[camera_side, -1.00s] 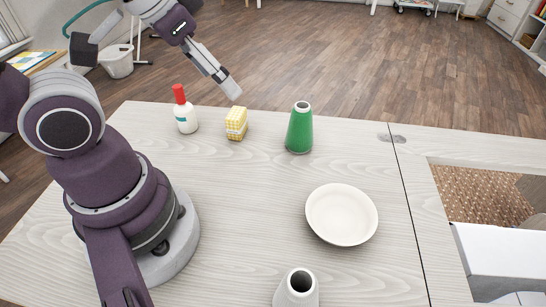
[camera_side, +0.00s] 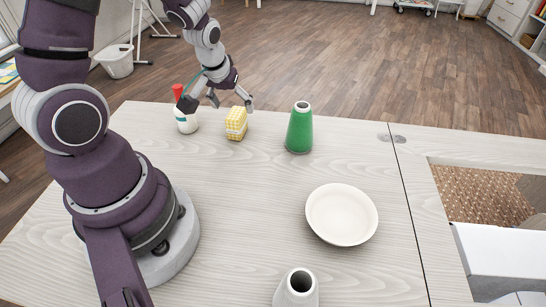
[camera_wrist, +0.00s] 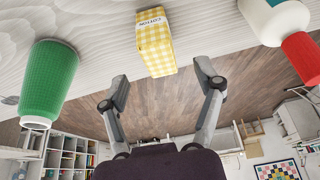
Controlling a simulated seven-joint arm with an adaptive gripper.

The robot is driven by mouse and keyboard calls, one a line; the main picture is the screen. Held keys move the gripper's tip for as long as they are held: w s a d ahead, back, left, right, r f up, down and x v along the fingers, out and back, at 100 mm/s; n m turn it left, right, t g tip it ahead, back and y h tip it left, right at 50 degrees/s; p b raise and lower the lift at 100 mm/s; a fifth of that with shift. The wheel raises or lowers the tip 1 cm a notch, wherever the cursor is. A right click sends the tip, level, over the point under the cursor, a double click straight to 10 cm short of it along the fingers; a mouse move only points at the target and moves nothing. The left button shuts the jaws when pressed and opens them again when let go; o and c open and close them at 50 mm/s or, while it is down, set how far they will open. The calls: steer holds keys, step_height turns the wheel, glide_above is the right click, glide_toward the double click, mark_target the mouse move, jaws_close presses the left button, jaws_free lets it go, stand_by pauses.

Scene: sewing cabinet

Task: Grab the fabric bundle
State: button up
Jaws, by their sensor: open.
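The fabric bundle (camera_side: 236,123) is a small yellow-and-white checked block standing on the pale wooden table, between a white bottle and a green cone. In the wrist view the bundle (camera_wrist: 155,45) lies ahead of the fingertips, roughly in line with the gap between them, and a white band with dark lettering shows on it. My gripper (camera_side: 231,101) is above and behind the bundle in the side view, its fingers spread. In the wrist view my gripper (camera_wrist: 161,88) is open and empty, with its fingertips short of the bundle.
A white bottle with a red cap (camera_side: 187,122) stands close left of the bundle, partly behind my gripper. A green cone (camera_side: 300,130) stands to its right. A white bowl (camera_side: 342,215) and a pale cone (camera_side: 296,291) are nearer the camera. The table's middle is clear.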

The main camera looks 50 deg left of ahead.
steer(key=x, duration=0.6)
steer(key=shift+f, duration=0.3)
steer(key=c, duration=1)
